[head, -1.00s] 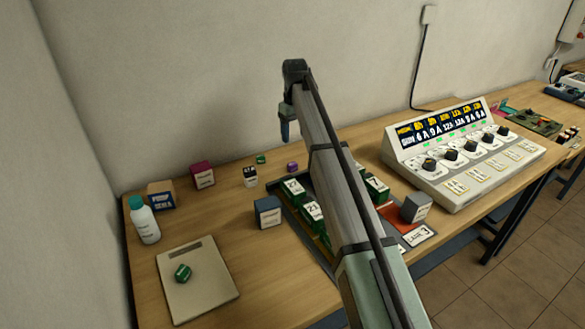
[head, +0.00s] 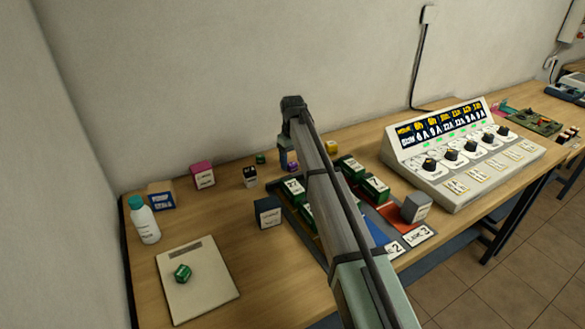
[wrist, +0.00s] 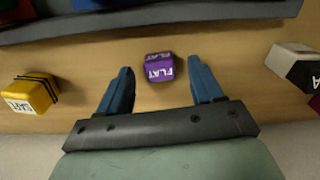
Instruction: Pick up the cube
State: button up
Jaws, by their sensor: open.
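A small purple cube marked FLAT (wrist: 160,70) lies on the wooden bench between the spread blue fingers of my gripper (wrist: 161,66) in the wrist view, with a gap on each side. My gripper is open and holds nothing. In the head view my gripper (head: 286,156) hangs down near the back wall, partly hidden by my arm, and only a bit of the purple cube (head: 293,167) shows. A green cube (head: 183,273) sits on a flat beige scale (head: 212,290). A smaller green cube (head: 260,159) is near the wall.
A yellow black-banded block (wrist: 30,93) and a white-and-black block (wrist: 293,60) flank my gripper. A dark tray edge (wrist: 160,17) runs close by. Pink (head: 203,175), dark blue (head: 268,212) and grey (head: 415,208) boxes, a bottle (head: 144,219) and a charger console (head: 465,155) stand around.

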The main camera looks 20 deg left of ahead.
jog(key=shift+f, duration=0.8)
jog(key=c, duration=1.1)
